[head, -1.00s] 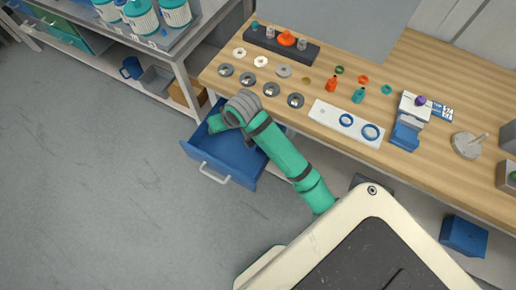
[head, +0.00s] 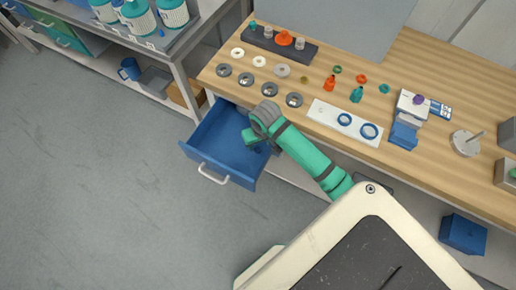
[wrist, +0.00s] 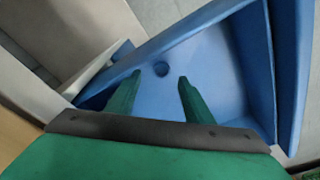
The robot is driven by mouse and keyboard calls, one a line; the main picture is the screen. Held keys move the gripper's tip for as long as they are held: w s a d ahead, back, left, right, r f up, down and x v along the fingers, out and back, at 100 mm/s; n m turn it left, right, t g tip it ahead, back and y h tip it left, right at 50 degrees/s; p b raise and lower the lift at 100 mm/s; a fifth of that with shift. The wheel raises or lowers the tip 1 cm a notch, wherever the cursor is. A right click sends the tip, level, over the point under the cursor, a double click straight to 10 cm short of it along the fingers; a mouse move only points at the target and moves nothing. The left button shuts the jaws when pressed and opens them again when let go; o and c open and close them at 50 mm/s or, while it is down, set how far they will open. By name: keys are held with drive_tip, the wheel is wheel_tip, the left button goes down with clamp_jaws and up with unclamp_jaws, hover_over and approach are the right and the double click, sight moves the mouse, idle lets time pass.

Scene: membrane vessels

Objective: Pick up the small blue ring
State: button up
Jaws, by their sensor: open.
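The drawer walls (wrist: 255,60) stand around my gripper. Grey discs (head: 269,89) and white discs (head: 260,61) lie on the bench left of the plate. Small bottles (head: 356,95) stand behind the plate, and a blue and white device (head: 404,132) stands to its right.

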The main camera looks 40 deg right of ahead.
sight(258, 150)
drive_tip(key=f, duration=0.4)
drive_tip(key=shift+w+f, duration=0.1)
drive_tip(key=shift+w, duration=0.25)
drive_tip(key=c, duration=1.1)
wheel_tip(258, 150, up, 14)
drive_tip(key=shift+w, duration=0.1)
